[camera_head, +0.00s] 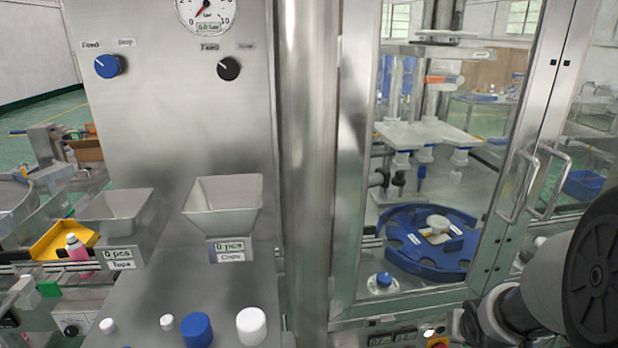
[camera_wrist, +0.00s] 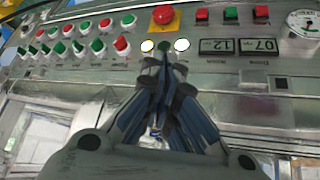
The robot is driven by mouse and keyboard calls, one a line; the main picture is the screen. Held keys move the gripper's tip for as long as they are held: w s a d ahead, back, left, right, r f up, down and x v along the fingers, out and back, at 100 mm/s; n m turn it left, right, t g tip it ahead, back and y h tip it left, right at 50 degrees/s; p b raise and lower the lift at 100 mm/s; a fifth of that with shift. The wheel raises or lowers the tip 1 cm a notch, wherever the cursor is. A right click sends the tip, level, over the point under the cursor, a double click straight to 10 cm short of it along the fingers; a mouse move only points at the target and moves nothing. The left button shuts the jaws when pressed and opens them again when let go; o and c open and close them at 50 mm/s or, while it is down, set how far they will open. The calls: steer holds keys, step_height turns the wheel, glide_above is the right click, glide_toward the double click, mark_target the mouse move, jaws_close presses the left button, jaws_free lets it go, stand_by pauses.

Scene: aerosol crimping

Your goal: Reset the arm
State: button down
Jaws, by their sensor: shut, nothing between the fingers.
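My gripper (camera_wrist: 166,72) is shut and empty in the wrist view, its blue-grey fingers converging to a tip. The tip overlaps a control panel (camera_wrist: 215,78) in the picture, near a row of small lit buttons. I cannot tell whether it touches the panel. In the head view my dark and grey arm (camera_head: 520,312) shows at the lower right edge, and the fingers cannot be made out there.
The panel carries a red mushroom button (camera_wrist: 163,15), several green and red knobs and two displays (camera_wrist: 230,46). Glass doors with handles (camera_head: 530,185) enclose a blue rotary table (camera_head: 405,250). Two metal hoppers stand left, one labelled Caps (camera_head: 222,208).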

steer(key=s+a+r+n, duration=0.2)
steer(key=s+a+r, duration=0.6)
steer(key=a+r, duration=0.35)
steer(key=s+a+r+n+g+y, duration=0.1)
steer(key=s+a+r+n+y, duration=0.1)
steer(key=s+a, duration=0.7)
steer(key=s+y, duration=0.1)
steer(key=s, duration=0.2)
steer(key=shift+a+r+g, duration=0.3)
steer(key=shift+a+r, duration=0.05)
steer(key=shift+a, duration=0.05)
